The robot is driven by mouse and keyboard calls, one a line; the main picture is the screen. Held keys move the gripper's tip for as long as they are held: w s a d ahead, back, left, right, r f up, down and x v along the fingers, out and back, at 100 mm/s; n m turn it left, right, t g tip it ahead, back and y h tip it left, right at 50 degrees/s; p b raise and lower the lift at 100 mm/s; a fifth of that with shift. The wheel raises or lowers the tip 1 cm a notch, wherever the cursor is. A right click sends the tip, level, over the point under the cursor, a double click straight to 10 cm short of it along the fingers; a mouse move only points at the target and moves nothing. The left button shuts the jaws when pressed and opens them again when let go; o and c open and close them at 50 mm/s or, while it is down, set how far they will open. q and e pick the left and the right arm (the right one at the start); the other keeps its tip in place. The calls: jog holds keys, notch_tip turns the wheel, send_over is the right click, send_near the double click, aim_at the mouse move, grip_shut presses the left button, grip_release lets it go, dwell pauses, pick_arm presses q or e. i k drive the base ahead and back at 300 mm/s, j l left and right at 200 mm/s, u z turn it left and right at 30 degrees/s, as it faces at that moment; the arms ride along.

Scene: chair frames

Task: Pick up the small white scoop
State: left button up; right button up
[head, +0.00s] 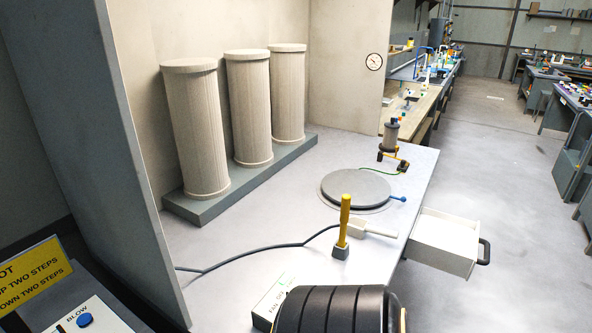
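The small white scoop (372,229) lies on the grey bench top (255,240), near its right edge. Its wider end is on the left, close behind an upright yellow-handled tool (344,222), and its thin handle points right. The tool stands in a small grey block and may hide a little of the scoop's left end. I cannot tell if they touch. Neither of my grippers can be made out in the head view.
An open white drawer (440,243) juts out right of the scoop. A round grey plate (355,187) lies behind it. A dark hose (250,252) runs left. A black ribbed shape (330,310) and a labelled box (272,302) are in front. Three ribbed columns (250,110) stand back left.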

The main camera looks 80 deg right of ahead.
aim_at(370, 230)
jog(key=z, duration=2.9)
jog(key=l+z, duration=0.1)
jog(key=l, duration=0.8)
jog(key=i+l, duration=0.1)
jog(key=l, duration=0.8)
jog(key=k+z, duration=0.05)
